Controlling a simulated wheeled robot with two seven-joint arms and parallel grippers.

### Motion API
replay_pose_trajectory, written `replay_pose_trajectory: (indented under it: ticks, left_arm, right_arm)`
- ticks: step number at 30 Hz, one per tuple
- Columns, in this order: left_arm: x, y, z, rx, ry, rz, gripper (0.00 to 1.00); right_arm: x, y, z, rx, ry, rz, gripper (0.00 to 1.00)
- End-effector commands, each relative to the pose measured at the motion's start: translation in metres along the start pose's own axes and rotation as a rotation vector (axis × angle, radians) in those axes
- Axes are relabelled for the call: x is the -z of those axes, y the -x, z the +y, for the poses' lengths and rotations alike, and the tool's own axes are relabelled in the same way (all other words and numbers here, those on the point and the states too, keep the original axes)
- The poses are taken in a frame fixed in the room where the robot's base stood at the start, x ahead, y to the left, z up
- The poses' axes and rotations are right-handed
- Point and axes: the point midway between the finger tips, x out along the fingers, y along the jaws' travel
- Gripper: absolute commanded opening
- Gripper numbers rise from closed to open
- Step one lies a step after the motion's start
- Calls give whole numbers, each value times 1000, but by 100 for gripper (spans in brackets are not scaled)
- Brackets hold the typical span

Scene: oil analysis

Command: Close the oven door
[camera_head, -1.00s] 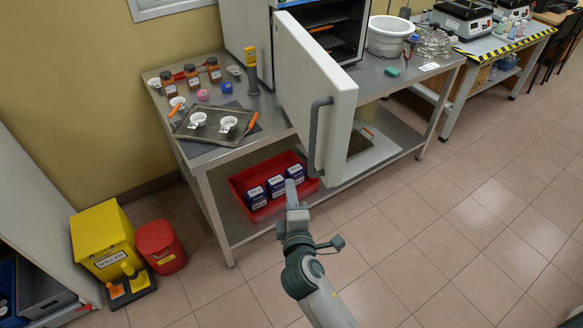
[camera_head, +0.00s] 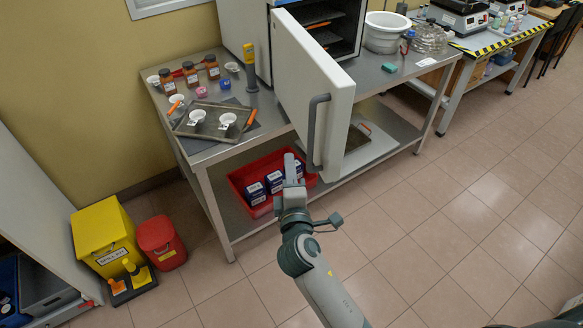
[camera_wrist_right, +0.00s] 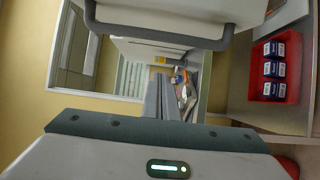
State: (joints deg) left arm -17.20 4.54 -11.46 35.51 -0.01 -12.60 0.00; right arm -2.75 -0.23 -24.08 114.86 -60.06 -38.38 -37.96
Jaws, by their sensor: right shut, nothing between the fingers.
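The oven (camera_head: 248,38) stands on the steel bench with its white door (camera_head: 312,75) wide open toward me. The dark vertical door handle (camera_head: 318,130) is on the door's outer face near its free edge. My right gripper (camera_head: 290,163) is shut and empty, just left of the handle's lower end in the head view; I cannot tell whether it touches the door. In the right wrist view the shut fingers (camera_wrist_right: 164,98) point toward the bench top, and the handle (camera_wrist_right: 160,40) crosses above them. My left gripper is not in view.
A red bin (camera_head: 240,178) with blue-and-white boxes sits on the lower shelf behind my gripper. A metal tray (camera_head: 186,129) with white cups lies on the bench left of the door. A white tub (camera_head: 385,38) stands right of the oven.

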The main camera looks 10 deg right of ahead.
Motion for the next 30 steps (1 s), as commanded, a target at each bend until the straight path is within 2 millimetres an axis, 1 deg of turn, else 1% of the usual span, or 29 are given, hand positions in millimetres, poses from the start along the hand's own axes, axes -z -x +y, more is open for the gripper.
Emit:
replay_pose_trajectory:
  ticks: [1, 6, 13, 15, 21, 24, 30]
  left_arm:
    - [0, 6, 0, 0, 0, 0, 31]
    - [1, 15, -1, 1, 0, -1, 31]
    - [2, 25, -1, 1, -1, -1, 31]
    - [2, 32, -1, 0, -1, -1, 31]
    - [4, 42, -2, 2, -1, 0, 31]
    - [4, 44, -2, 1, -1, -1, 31]
    - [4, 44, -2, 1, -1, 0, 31]
  right_arm:
    - [0, -9, 3, -1, 1, -1, 0]
    - [0, -37, 4, -1, 2, 0, 0]
    - [0, -72, 3, 0, 1, 0, 0]
    - [-12, -64, 3, 2, 3, -1, 0]
    - [-30, -57, 2, 1, 1, 1, 0]
    - [-36, -56, 1, 1, 0, 1, 0]
    - [-38, -55, 0, 1, -1, 1, 0]
